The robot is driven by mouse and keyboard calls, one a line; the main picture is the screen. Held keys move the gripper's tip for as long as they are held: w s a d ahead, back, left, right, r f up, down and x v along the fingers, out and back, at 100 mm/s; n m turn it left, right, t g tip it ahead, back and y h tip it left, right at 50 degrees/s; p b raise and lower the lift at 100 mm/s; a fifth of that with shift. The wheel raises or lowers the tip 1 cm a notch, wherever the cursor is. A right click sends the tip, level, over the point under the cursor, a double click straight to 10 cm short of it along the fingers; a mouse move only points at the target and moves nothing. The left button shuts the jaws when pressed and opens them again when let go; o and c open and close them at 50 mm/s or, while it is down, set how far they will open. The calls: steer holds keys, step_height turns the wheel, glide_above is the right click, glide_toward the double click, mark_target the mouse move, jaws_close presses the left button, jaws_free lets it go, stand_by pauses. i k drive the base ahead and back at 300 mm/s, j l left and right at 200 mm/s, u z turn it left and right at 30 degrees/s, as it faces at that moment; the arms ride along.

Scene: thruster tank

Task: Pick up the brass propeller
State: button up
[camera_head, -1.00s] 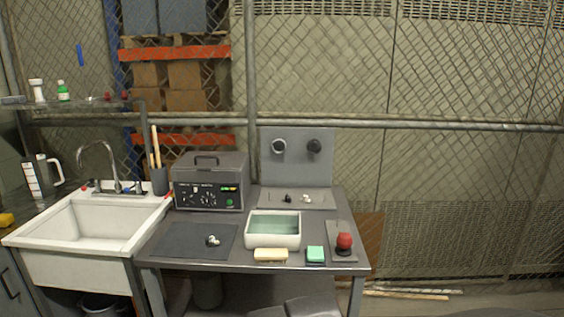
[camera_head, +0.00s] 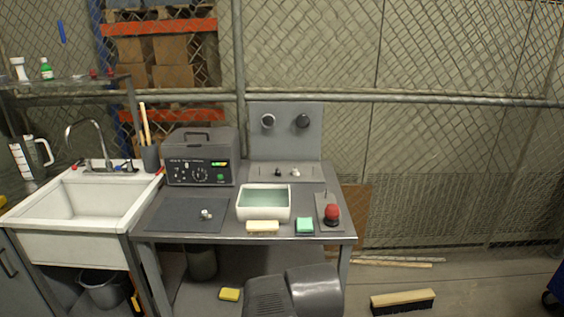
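No clearly brass-coloured propeller can be made out. A small shiny pale object (camera_head: 207,214) lies on the dark grey mat (camera_head: 170,212) at the left of the workbench; it is too small to tell whether it is a propeller. A small dark piece (camera_head: 278,172) and a small pale piece (camera_head: 295,173) sit on the grey plate (camera_head: 315,174) at the back of the bench. Grey rounded parts at the bottom edge look like my own arm. My gripper's fingers do not show.
A white tank of water (camera_head: 264,188) stands mid-bench, with a cream block (camera_head: 262,227) and a green sponge (camera_head: 304,226) in front. A red knob (camera_head: 331,210) is at right, a control box (camera_head: 198,150) behind. A sink (camera_head: 88,200) adjoins at left. A brush (camera_head: 403,301) lies on the floor.

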mark_target(206, 216)
steer(key=i+j+u, duration=0.25)
steer(key=i+j, duration=0.35)
steer(key=i+j+u, duration=0.25)
steer(key=i+j, duration=0.25)
steer(key=i, duration=0.15)
